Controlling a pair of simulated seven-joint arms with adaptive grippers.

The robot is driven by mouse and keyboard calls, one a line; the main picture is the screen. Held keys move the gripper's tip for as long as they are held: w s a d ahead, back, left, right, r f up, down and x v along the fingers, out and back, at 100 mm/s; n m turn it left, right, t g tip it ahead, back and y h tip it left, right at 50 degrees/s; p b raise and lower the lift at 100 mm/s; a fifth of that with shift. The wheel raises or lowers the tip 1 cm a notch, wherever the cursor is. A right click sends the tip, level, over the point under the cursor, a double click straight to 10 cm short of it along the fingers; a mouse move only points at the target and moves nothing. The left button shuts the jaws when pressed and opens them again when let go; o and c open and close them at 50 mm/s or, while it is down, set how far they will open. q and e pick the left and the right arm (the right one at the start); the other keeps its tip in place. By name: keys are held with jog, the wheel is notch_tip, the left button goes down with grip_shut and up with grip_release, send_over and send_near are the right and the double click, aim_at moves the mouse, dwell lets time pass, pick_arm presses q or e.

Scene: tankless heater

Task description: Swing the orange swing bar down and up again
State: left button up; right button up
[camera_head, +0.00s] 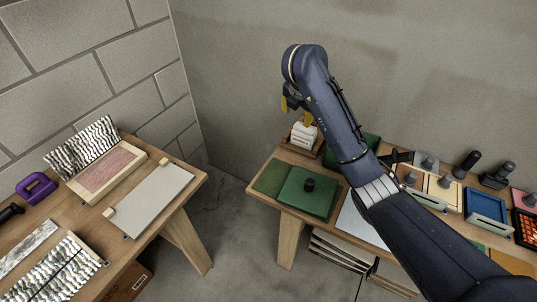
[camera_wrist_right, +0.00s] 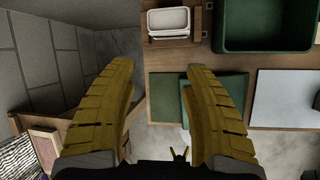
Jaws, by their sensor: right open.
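I cannot make out an orange swing bar in either view. My right gripper (camera_head: 295,112) is raised near the back wall, close to the wooden holder with white blocks at the left end of the right table. In the right wrist view its two yellow fingers (camera_wrist_right: 160,95) stand wide apart with nothing between them, above the table's left edge and the floor gap. My right forearm hides part of the right table. My left gripper does not show in the head view.
A green bin (camera_wrist_right: 262,26) is beside the holder. The left table holds a grey panel (camera_head: 150,198) and a purple handle (camera_head: 36,187).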

jog(key=v, duration=1.2)
jog(key=s+a+f, duration=0.4)
jog(key=f, duration=0.4)
jog(key=s+a+f+n, duration=0.1)
jog(key=s+a+f, duration=0.3)
jog(key=f, duration=0.4)
jog(key=shift+t+y, duration=0.3)
jog(key=shift+s+a+f, duration=0.1)
jog(key=shift+a, duration=0.05)
